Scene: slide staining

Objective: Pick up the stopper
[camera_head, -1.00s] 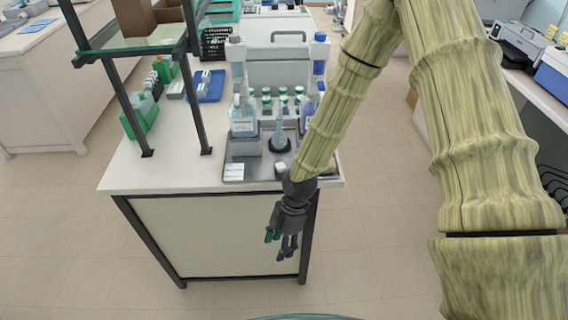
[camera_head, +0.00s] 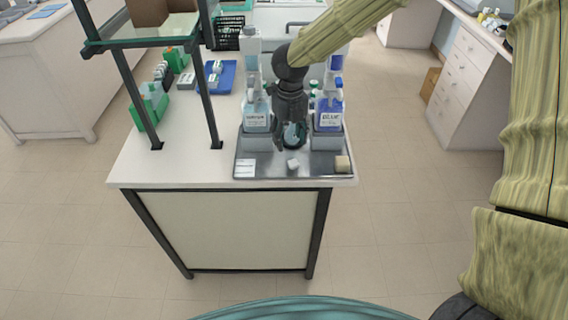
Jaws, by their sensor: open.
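A small white block-like piece (camera_head: 293,164) lies on the front of the grey metal tray (camera_head: 270,170). A small tan piece (camera_head: 342,163) sits at the tray's front right corner. I cannot tell for sure which of the two is the stopper. My gripper (camera_head: 291,146) is open and points down over the middle of the tray, just behind the white piece. It hides most of what stands behind it there, including the small flask.
A clear labelled bottle (camera_head: 257,117) stands close left of my gripper, and a blue-filled bottle (camera_head: 328,115) close right. A dark-framed shelf (camera_head: 150,45) rises on the left of the bench (camera_head: 170,165). The bench's front left is bare.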

